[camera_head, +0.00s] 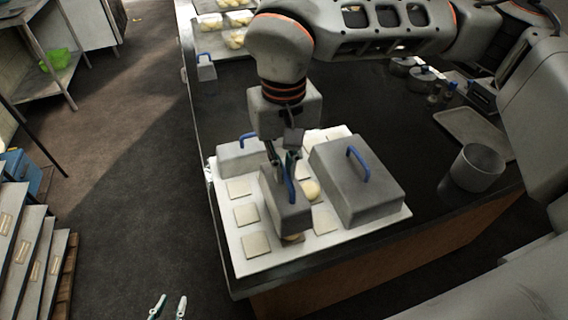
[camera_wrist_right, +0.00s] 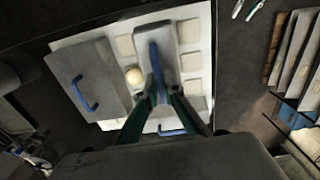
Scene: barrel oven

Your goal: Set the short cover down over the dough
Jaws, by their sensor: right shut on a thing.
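My right gripper (camera_head: 281,160) is shut on the blue handle of a narrow grey cover (camera_head: 287,215), which I take as the short cover. In the right wrist view the gripper (camera_wrist_right: 158,84) reaches the handle (camera_wrist_right: 154,60). The cover is over the white board (camera_head: 258,264). One pale dough ball (camera_head: 311,190) shows beside it, and also in the wrist view (camera_wrist_right: 133,76). Another dough piece (camera_head: 292,238) peeks out below the cover's near edge. I cannot tell whether the cover touches the board. My left gripper (camera_head: 168,309) is open and empty at the bottom, away from the counter.
A large grey cover (camera_head: 350,190) with a blue handle stands right of the held one. Another grey cover (camera_head: 238,158) stands behind left. Flat square pieces (camera_head: 246,215) lie on the board. A metal pot (camera_head: 476,168) and tray (camera_head: 470,130) are at the right.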

